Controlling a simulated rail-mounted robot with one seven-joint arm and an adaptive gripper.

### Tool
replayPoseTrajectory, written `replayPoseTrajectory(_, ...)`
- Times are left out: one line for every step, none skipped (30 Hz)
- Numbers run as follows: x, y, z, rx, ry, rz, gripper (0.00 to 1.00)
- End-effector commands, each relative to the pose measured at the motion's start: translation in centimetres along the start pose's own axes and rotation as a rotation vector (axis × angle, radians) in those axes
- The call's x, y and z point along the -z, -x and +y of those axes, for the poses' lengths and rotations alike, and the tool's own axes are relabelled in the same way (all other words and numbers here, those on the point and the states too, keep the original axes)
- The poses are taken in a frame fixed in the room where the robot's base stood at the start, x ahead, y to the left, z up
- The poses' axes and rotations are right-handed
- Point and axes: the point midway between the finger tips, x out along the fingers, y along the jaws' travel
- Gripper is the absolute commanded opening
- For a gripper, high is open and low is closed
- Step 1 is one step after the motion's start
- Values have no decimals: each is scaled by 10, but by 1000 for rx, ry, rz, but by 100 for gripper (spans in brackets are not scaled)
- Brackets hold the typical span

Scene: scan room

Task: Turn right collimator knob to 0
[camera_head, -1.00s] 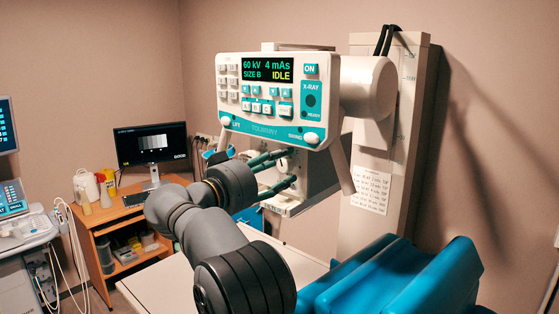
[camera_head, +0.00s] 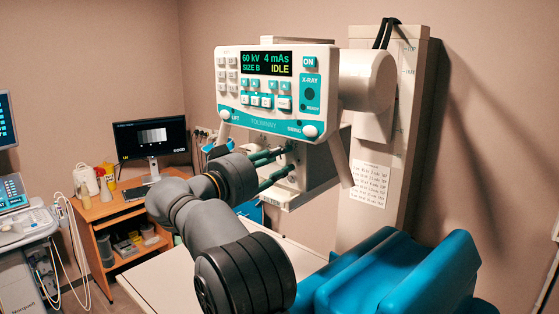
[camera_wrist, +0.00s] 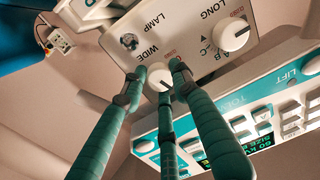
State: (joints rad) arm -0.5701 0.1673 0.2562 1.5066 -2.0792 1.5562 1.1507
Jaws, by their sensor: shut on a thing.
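The white collimator box (camera_wrist: 185,35) hangs below the x-ray console and appears upside down in the wrist view. The knob by the word WIDE (camera_wrist: 157,75), the right one when upright, sits among my teal fingers. My gripper (camera_wrist: 159,80) is shut on this knob, with fingertips on several sides of it. The knob's pointer and scale are mostly covered. The other knob, by LONG (camera_wrist: 231,34), is free beside it, with letters around it. In the head view my gripper (camera_head: 288,159) reaches the box (camera_head: 310,180) from the left.
The console (camera_head: 265,95) reads SIZE B and IDLE, close above my fingers. A blue chair or couch (camera_head: 400,275) stands at the lower right. A white table (camera_head: 165,275) lies below my arm. A wooden desk with a monitor (camera_head: 150,138) is behind left.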

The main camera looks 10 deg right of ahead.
Motion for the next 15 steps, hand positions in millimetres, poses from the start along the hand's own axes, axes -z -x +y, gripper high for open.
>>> replayPoseTrajectory(2,0,0,2,-1,5,6)
replayPoseTrajectory(2,0,0,2,-1,5,4)
replayPoseTrajectory(3,0,0,3,-1,6,3)
replayPoseTrajectory(3,0,0,3,0,6,3)
replayPoseTrajectory(3,0,0,3,0,6,3)
replayPoseTrajectory(3,0,0,3,2,6,3)
replayPoseTrajectory(3,0,0,3,4,6,3)
replayPoseTrajectory(3,0,0,3,8,6,3)
replayPoseTrajectory(3,0,-1,3,15,6,3)
replayPoseTrajectory(3,1,-1,3,22,6,2)
replayPoseTrajectory(3,1,-1,3,29,6,2)
replayPoseTrajectory(3,1,-1,3,39,6,2)
replayPoseTrajectory(3,1,-1,4,50,6,2)
replayPoseTrajectory(3,1,-1,4,60,6,2)
replayPoseTrajectory(2,1,-1,4,80,5,2)
